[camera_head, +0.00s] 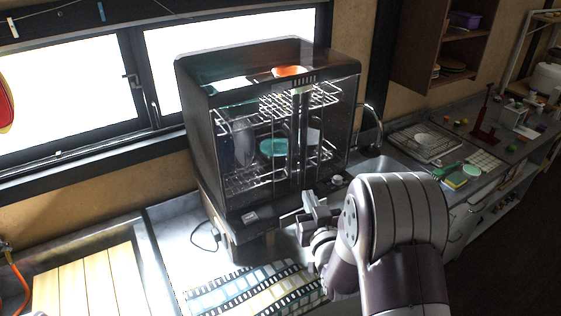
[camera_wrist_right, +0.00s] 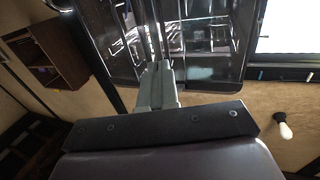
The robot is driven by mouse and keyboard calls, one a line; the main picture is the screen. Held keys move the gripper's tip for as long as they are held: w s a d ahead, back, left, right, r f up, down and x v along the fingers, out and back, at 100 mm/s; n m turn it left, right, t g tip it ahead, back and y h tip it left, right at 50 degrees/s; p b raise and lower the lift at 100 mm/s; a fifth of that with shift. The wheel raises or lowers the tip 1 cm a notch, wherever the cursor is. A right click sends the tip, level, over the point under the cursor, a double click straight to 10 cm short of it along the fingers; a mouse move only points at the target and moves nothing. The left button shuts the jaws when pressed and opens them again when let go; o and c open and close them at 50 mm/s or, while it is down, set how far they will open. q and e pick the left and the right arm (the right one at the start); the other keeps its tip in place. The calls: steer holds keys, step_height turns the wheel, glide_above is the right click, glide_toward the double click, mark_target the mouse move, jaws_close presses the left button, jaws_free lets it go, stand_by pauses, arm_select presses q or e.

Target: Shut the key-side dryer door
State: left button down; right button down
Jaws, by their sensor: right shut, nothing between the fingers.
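The dish dryer (camera_head: 265,62) is a dark cabinet with clear doors, standing on the counter by the window. Two upright bars run down the middle of its front, and racks with plates and a teal bowl (camera_head: 273,147) show inside. I cannot tell how far either door stands from its frame, and I cannot make out a key. My right gripper (camera_head: 296,207) is shut and empty, low in front of the dryer's middle. In the right wrist view its fingers (camera_wrist_right: 157,74) point at the door front (camera_wrist_right: 205,45); contact cannot be told. My left gripper is out of view.
An orange dish (camera_head: 290,71) shows at the dryer's top. A sink (camera_head: 385,170), dish rack (camera_head: 425,143) and sponge (camera_head: 456,180) are to the right. A patterned mat (camera_head: 240,291) lies below the dryer, and a wooden board (camera_head: 90,283) lies at left.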

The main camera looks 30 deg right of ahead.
steer(key=p, duration=0.3)
glide_toward(290, 159)
steer(key=p+x, duration=0.2)
steer(key=x, duration=0.4)
steer(key=shift+w+d, duration=0.1)
steer(key=shift+w, duration=0.35)
